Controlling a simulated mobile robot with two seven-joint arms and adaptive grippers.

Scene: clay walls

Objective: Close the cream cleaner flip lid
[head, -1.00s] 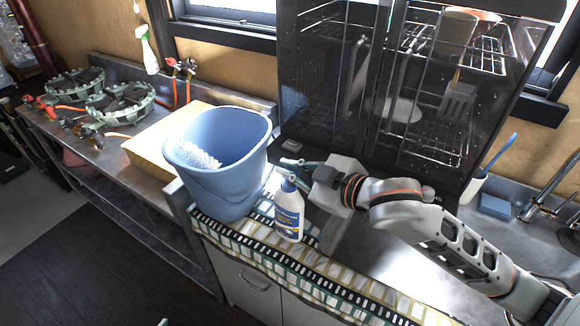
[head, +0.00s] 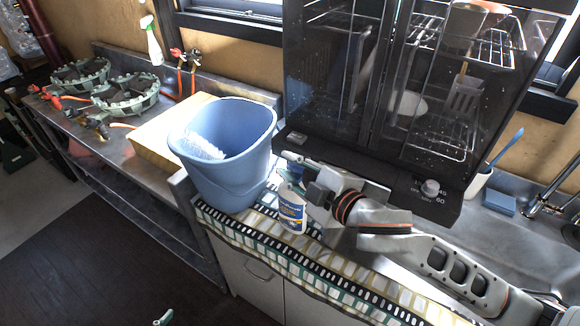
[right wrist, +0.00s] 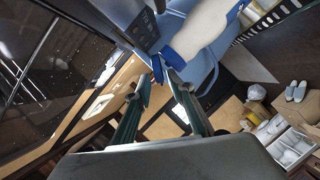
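The cream cleaner bottle (head: 291,211), white with a blue label, stands upright on the counter's front edge beside the bucket. In the right wrist view its white body (right wrist: 205,32) and blue cap (right wrist: 178,58) show close to my fingertips. A small dark blue piece beside the cap may be the flip lid; its angle is unclear. My right gripper (head: 291,163) is at the bottle's top; its teal fingers (right wrist: 159,73) have a narrow gap between the tips. Touch is unclear. Only a teal tip of my left gripper (head: 163,317) shows at the bottom edge.
A blue bucket (head: 220,180) stands just left of the bottle. A dark glass-doored oven (head: 345,100) rises behind my right gripper. A patterned cloth (head: 330,268) covers the counter's front. A sponge (head: 499,201) and a brush cup (head: 477,184) are at right.

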